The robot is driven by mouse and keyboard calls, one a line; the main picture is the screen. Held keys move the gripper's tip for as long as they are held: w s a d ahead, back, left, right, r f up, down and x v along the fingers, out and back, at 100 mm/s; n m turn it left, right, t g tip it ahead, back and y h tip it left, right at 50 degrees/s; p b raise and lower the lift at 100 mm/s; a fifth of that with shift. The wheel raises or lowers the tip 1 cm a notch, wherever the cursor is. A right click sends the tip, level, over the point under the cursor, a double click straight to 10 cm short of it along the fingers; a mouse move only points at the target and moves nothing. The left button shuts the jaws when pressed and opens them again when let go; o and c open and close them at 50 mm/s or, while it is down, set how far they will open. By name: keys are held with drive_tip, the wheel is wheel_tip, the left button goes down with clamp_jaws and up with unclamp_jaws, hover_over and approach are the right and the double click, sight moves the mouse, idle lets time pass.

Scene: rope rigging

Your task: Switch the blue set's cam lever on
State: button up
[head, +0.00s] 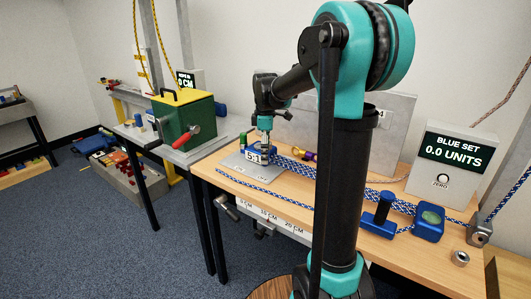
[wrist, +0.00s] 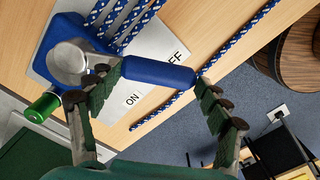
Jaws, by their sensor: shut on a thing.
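The blue set's cam lever (wrist: 158,73) has a blue handle running out to the right from a round grey hub (wrist: 68,62) on a blue body. In the wrist view, the ON label (wrist: 132,99) lies below the handle and the OFF label (wrist: 177,57) above it. My gripper (wrist: 160,90) is shut on the lever, one finger near the hub end and the other at the handle's far tip. In the head view, my gripper (head: 265,130) is down at the blue cam unit (head: 252,156) marked 5:1, which hides the lever there.
Blue-white ropes (head: 345,189) run across the wooden bench (head: 300,205). A blue post (head: 381,212), a blue block with a green top (head: 430,221) and the BLUE SET display (head: 457,152), reading 0.0 UNITS, stand right. A green box (head: 183,118) with a red-handled crank stands left.

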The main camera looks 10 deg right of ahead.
drive_tip(key=w+a+m, duration=0.7)
drive_tip(key=m, duration=0.5)
drive_tip(key=shift+w+a+m, duration=0.25)
drive_tip(key=shift+a+m, duration=0.05)
drive_tip(key=shift+a, duration=0.1)
idle(0.6)
drive_tip(key=o, duration=1.7)
drive_tip(key=shift+w, duration=0.1)
wheel_tip(320, 180, up, 12)
drive_tip(key=shift+f, duration=0.1)
